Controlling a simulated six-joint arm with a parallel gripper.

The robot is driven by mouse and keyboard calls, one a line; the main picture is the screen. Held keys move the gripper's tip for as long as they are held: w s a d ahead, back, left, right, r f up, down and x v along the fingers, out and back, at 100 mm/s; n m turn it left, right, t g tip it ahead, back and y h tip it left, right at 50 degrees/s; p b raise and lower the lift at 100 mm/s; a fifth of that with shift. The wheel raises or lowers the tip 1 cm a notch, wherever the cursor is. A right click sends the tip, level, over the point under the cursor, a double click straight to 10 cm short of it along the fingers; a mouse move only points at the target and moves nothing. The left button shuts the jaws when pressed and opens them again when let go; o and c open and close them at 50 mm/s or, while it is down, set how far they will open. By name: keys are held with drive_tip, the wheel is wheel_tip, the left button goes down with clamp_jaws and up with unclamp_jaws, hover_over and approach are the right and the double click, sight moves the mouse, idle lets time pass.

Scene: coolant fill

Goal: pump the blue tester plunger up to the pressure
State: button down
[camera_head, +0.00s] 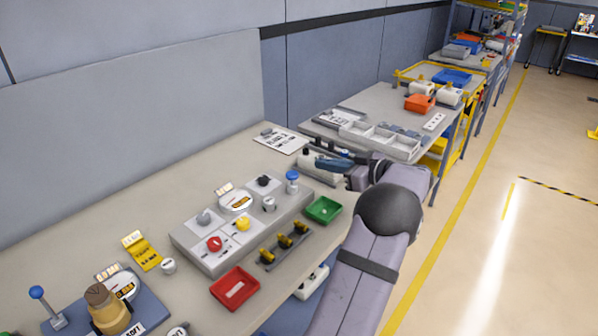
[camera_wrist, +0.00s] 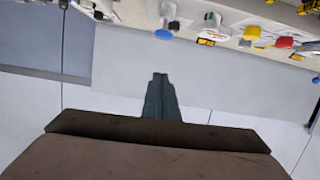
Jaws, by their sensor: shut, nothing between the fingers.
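The tester plunger (camera_head: 292,182) has a blue cap on a pale cylinder and stands upright at the back right end of the grey control panel (camera_head: 185,246). A blue cap, apparently the same plunger, shows in the wrist view (camera_wrist: 163,34) at the top edge. A round gauge (camera_head: 236,200) sits on the panel; its needle is too small to read. It also seems to show in the wrist view (camera_wrist: 210,36). My gripper (camera_head: 322,163) is up and to the right of the plunger in the head view, apart from it. In the wrist view my gripper (camera_wrist: 160,77) is shut and empty.
A red knob (camera_head: 214,243) and a yellow knob (camera_head: 243,223) stand on the panel. In front are a green tray (camera_head: 324,209), a red tray (camera_head: 235,289) and a rack with yellow fittings (camera_head: 284,242). A blue-knobbed lever (camera_head: 37,292) stands at the far left.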

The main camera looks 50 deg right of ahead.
drive_tip(key=shift+m, duration=0.3)
drive_tip(key=shift+w, duration=0.15)
drive_tip(key=p, duration=0.3)
hover_over(297, 179)
wheel_tip(297, 179, down, 2)
drive_tip(key=shift+s+f+p, duration=0.2)
drive_tip(key=shift+f+p, duration=0.05)
drive_tip(key=shift+f, duration=0.9)
drive_tip(key=shift+s+f+p, duration=0.15)
drive_tip(key=shift+f+p, duration=0.05)
drive_tip(key=shift+f, duration=0.9)
drive_tip(key=shift+s+f+b, duration=0.1)
drive_tip(key=shift+f+b, duration=0.4)
drive_tip(key=shift+f, duration=1)
